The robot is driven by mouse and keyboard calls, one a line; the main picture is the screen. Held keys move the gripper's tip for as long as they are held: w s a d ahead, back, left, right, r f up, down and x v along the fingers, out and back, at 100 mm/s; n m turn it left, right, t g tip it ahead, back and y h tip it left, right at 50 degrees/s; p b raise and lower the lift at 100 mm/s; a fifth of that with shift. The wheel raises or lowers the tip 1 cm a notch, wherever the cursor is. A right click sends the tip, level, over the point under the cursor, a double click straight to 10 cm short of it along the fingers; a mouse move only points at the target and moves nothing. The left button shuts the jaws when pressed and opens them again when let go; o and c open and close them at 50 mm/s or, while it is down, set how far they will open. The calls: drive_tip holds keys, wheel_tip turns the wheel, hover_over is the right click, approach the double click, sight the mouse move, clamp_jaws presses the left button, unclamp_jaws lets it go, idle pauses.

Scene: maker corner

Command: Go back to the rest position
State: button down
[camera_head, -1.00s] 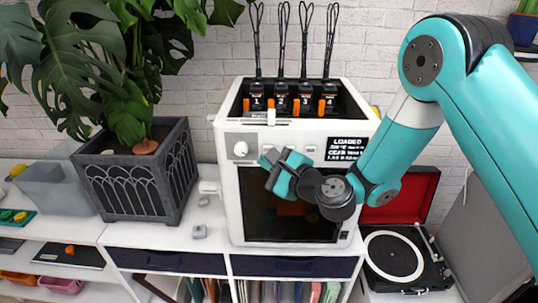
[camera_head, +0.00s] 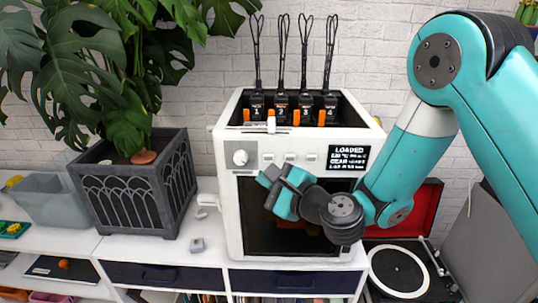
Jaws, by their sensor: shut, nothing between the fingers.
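My gripper (camera_head: 268,187) is shut and empty, in front of the upper part of the white printer (camera_head: 228,205). It points to the left in the picture, and my arm reaches in from the right. My gripper and wrist cover part of the printer's dark front window (camera_head: 290,237). The display (camera_head: 347,158) on the printer's front reads "LOADED" with smaller lines below. Several black numbered modules with orange tabs and looped wires stand in the top bay (camera_head: 282,105).
A dark planter (camera_head: 133,190) with a large leafy plant stands left of the printer. A grey bin (camera_head: 50,205) is at far left. An open record player (camera_head: 400,268) with a red lid sits at right. A small grey object (camera_head: 197,245) lies on the white cabinet top (camera_head: 165,250).

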drive_tip(key=s+r+n+g+b, duration=0.4)
drive_tip(key=s+n+g, duration=0.65)
drive_tip(key=n, duration=0.55)
drive_tip(key=s+d+f+n+g+h+b, duration=0.2)
drive_tip(key=s+d+n+h, duration=0.5)
drive_tip(key=s+d, duration=0.8)
drive_tip(key=shift+s+f+n+h, duration=0.2)
drive_tip(key=shift+f+n+h, duration=0.2)
drive_tip(key=shift+f+n, duration=0.25)
drive_tip(key=c, duration=1.8)
unclamp_jaws()
drive_tip(key=shift+r, duration=0.1)
